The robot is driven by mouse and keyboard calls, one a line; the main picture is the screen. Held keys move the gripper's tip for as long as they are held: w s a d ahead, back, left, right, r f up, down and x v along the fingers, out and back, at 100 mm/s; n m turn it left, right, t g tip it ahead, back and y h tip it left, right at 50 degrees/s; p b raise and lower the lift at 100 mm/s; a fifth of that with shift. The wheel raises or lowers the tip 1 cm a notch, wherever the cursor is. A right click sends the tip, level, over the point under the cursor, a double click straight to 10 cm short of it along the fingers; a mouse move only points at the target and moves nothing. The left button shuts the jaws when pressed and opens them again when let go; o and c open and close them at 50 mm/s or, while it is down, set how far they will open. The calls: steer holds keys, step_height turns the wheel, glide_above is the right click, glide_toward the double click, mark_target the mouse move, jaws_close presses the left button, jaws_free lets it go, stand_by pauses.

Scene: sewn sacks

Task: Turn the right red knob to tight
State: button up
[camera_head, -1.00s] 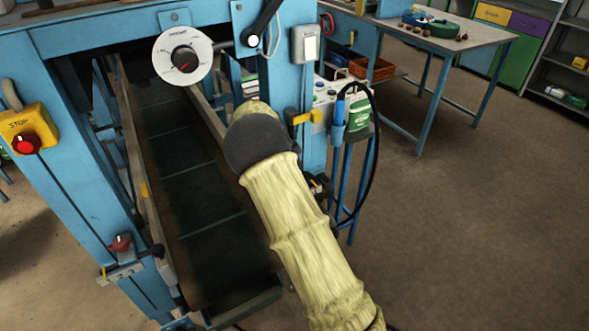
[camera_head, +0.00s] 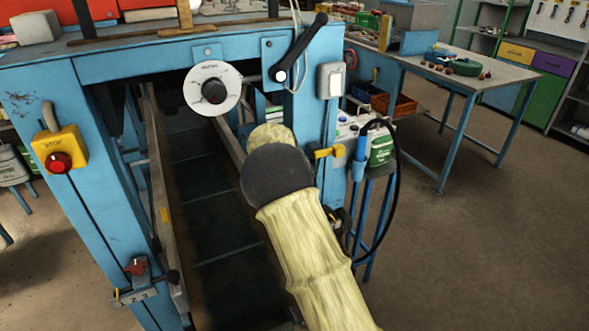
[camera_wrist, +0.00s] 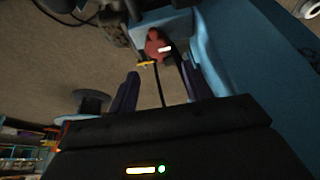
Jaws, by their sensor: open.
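In the wrist view a red knob (camera_wrist: 154,48) with a white mark sits on a light blue bracket, beside a blue post. A small yellow tab lies just below it. My gripper (camera_wrist: 160,72) is open, its two dark fingers apart and pointing toward the knob, which shows beyond and between their tips. I cannot see contact. In the head view my pale-sleeved arm hides the gripper and the knob in front of it. Another red knob (camera_head: 137,265) sits on a bracket low on the left blue post.
A blue machine frame surrounds a dark belt (camera_head: 205,200). It carries a white dial (camera_head: 212,88), a black crank (camera_head: 300,48) and a yellow stop box (camera_head: 60,150). A black hose (camera_head: 398,190) loops right of my arm. Open floor lies to the right.

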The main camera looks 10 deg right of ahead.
steer(key=v, duration=1.1)
steer(key=shift+a, duration=0.2)
steer(key=shift+s+r, duration=0.1)
steer(key=shift+r, duration=0.05)
steer(key=s+d+n+y+p, duration=0.35)
steer(key=s+d+n, duration=0.2)
steer(key=s, duration=0.35)
steer(key=s+f+n+t+p, duration=0.1)
steer(key=s+n+p, duration=0.3)
steer(key=s+n, duration=0.5)
steer(key=s, duration=1.1)
steer(key=shift+s+d+f+y+p, duration=0.2)
steer(key=shift+d+f+y+p, duration=0.05)
steer(key=shift+y+p, duration=0.1)
